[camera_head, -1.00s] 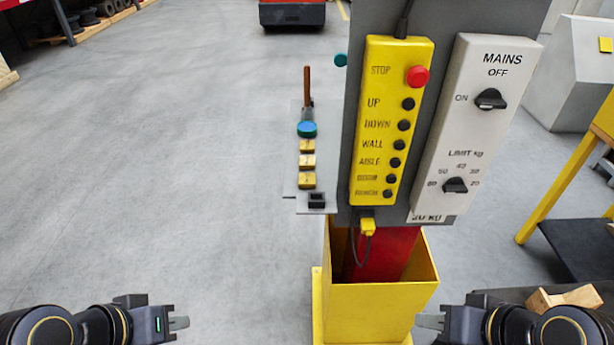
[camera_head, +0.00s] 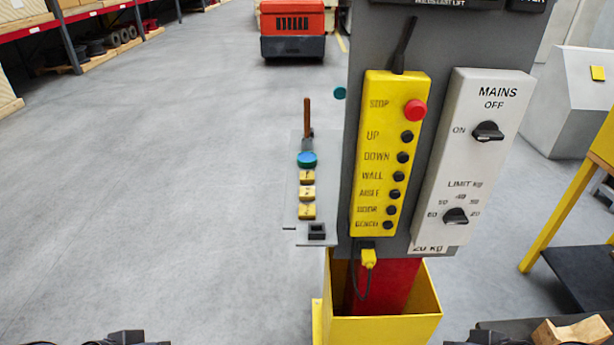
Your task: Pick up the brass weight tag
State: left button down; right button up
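Several small brass-yellow tags sit in a column on a grey side plate (camera_head: 292,212), left of the control panel. The top tag (camera_head: 307,177), middle tag (camera_head: 307,193) and bottom tag (camera_head: 307,211) carry dark marks too small to read. I cannot tell which one is the weight tag. My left gripper (camera_head: 126,338) shows only as a dark top edge at the bottom left. My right gripper (camera_head: 490,338) shows only as a dark edge at the bottom right. Both are far from the tags, and their fingers are out of frame.
Above the tags are a blue round knob (camera_head: 307,159) and a brown-handled tool (camera_head: 308,118); below is a black square holder (camera_head: 317,231). A yellow button pendant (camera_head: 389,150) and white mains box (camera_head: 474,160) stand to the right. A yellow bin (camera_head: 390,329) is below. Floor at left is clear.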

aim_at(306, 193)
jog(key=z, duration=0.6)
jog(key=i+j+z, duration=0.2)
jog(key=j+z, duration=0.15)
jog(key=i+j+z, duration=0.1)
jog(key=j+z, duration=0.25)
jog(key=j, duration=0.2)
jog(key=j+z, duration=0.35)
jog(key=j, duration=0.2)
jog(key=j+z, duration=0.2)
jog(key=j, duration=2.15)
